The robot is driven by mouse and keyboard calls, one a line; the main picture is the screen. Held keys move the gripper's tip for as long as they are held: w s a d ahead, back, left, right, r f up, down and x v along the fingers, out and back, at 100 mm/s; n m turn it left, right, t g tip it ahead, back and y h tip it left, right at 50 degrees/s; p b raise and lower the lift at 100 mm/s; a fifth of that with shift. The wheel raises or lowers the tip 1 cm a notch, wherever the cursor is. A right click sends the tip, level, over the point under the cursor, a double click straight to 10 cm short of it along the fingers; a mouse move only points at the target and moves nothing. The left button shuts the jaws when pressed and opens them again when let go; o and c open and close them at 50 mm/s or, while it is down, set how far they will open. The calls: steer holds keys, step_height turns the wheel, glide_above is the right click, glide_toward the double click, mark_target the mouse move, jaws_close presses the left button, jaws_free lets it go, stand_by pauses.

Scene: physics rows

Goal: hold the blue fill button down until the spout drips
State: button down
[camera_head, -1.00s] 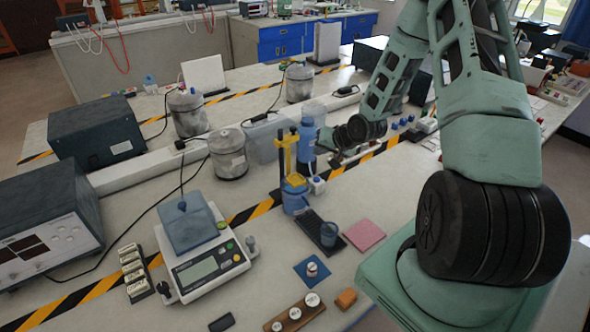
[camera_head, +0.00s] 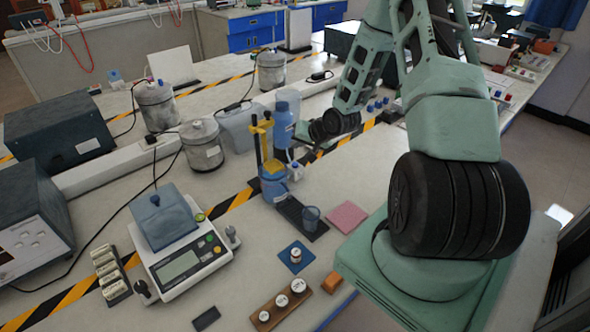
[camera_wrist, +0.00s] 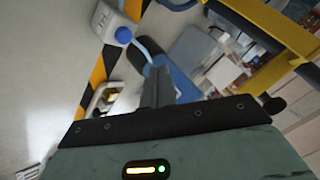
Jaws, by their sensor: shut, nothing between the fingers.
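The blue fill button (camera_wrist: 123,35) sits on a small white box (camera_wrist: 112,22) at the upper left of the wrist view. The same white box shows small in the head view (camera_head: 295,173), beside a blue container with a yellow top (camera_head: 273,181) under a yellow stand (camera_head: 262,128). My gripper (camera_wrist: 157,72) is shut and empty; its fingertips appear below and right of the button in the wrist view, apart from it. I cannot make out the spout's tip or any drip.
A blue bottle (camera_head: 284,128) stands behind the stand. A pink pad (camera_head: 347,217) lies right of the cup. A blue pad with a small jar (camera_head: 296,256), a wooden jar holder (camera_head: 282,308) and a scale (camera_head: 180,262) are nearer. Grey canisters (camera_head: 201,146) stand to the left.

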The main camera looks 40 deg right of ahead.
steer(key=b, duration=0.3)
glide_above(297, 168)
steer(key=shift+d+f, duration=0.15)
steer(key=shift+f, duration=2.3)
steer(key=shift+f, duration=0.45)
steer(key=shift+f+b, duration=0.5)
steer(key=shift+r, duration=0.15)
stand_by(3.2)
steer(key=shift+r+p, duration=0.8)
